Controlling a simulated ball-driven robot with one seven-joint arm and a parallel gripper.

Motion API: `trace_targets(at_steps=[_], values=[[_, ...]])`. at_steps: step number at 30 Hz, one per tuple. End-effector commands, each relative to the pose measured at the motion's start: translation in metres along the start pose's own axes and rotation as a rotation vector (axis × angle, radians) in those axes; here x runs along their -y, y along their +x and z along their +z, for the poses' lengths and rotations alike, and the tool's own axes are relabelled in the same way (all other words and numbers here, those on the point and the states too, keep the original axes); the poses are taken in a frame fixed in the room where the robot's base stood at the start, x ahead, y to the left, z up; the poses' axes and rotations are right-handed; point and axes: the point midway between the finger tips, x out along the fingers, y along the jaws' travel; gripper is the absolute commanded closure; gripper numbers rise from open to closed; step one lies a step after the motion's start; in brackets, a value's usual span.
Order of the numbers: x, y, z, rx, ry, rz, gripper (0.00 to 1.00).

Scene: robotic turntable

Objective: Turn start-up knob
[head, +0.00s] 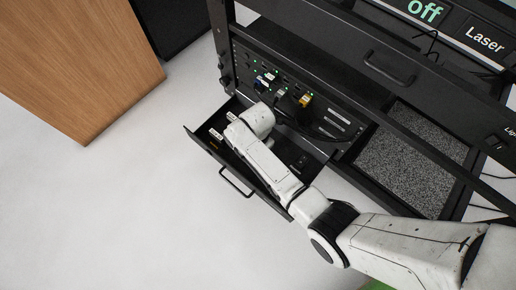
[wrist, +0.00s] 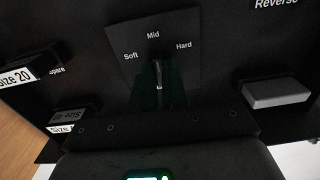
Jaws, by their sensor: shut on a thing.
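The start-up knob (wrist: 158,73) is a small dark lever with a lighter edge on a black plate (wrist: 178,38). The plate is lettered Soft at left, Mid at top and Hard at right. The knob points roughly up toward Mid. My gripper (wrist: 159,88) is shut on the knob, with dark, faintly green fingers on either side of it. The fingers are hard to make out against the black panel. In the head view my white wrist (head: 257,121) is over the open drawer, close to the front panel, and it hides the knob and the gripper tips.
An open black drawer (head: 204,142) with a handle holds labelled pieces. Labelled blocks marked Size 20 (wrist: 22,72) lie at left in the wrist view, and a grey block (wrist: 275,94) at right. Cables and modules (head: 303,100) line the front panel. A wooden cabinet (head: 75,60) stands left.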

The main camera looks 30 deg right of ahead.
Motion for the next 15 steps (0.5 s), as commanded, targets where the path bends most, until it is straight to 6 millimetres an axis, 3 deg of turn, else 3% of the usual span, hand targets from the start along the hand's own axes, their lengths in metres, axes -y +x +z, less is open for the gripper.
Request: trace_targets(at_steps=[15], values=[[0.0007,-0.0034,0.0002,0.000,0.339,-0.003,1.00]])
